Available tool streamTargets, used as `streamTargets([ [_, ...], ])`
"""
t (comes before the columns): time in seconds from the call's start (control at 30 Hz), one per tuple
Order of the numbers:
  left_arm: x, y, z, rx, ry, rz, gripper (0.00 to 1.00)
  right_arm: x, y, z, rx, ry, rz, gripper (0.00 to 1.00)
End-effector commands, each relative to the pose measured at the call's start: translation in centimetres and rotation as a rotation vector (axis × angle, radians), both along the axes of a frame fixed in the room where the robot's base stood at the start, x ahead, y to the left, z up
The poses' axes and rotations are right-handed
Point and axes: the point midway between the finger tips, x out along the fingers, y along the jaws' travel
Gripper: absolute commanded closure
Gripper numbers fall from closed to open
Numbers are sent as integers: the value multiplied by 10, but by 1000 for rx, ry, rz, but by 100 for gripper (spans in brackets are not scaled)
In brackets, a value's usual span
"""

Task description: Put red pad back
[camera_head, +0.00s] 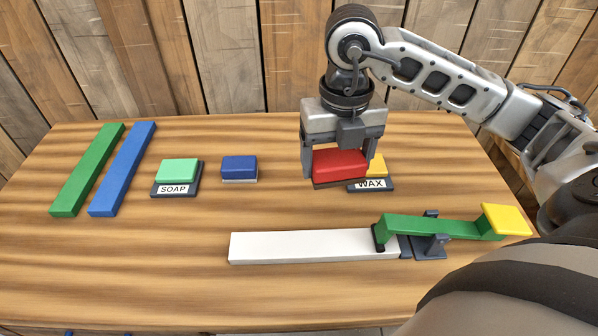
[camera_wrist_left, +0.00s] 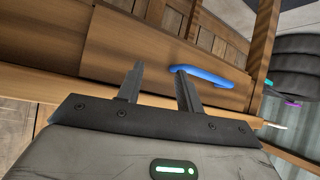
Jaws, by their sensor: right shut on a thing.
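The red pad (camera_head: 340,163), with a brown underside, is between the fingers of my right gripper (camera_head: 341,158), which is shut on it. The pad is close to the WAX stand (camera_head: 371,187), in front of part of the yellow block (camera_head: 378,165) there. I cannot tell whether the pad touches the table or the stand. My left gripper (camera_wrist_left: 158,85) shows only in the left wrist view. Its two fingers are apart with nothing between them, in front of wooden boards and a blue handle (camera_wrist_left: 215,76).
A green-topped SOAP stand (camera_head: 177,177) and a blue pad (camera_head: 239,168) stand left of the red pad. Green (camera_head: 88,170) and blue (camera_head: 123,170) bars lie far left. In front are a white bar (camera_head: 315,246) and a tilted green beam (camera_head: 440,228) bearing a yellow pad (camera_head: 507,220).

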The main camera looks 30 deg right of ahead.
Motion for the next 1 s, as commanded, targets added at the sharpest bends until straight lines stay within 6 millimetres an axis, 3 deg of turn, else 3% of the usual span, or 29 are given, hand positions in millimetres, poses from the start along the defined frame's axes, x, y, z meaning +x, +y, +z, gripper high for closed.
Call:
streamTargets([
  [0.13,0,0,1,1,-1,0,64,-1,-4,1,-5,0,-136,44],
  [0.23,0,0,3,2,-2,0,64,10,-5,-2,-4,0,-165,44],
  [0.6,0,2,9,20,5,-4,64,95,-14,-45,-3,3,-163,44],
  [0.8,-2,4,5,26,14,-6,64,122,-18,-80,-5,2,-161,44],
  [1.0,-2,4,4,28,13,-6,64,133,-19,-93,-5,-1,-160,44],
])
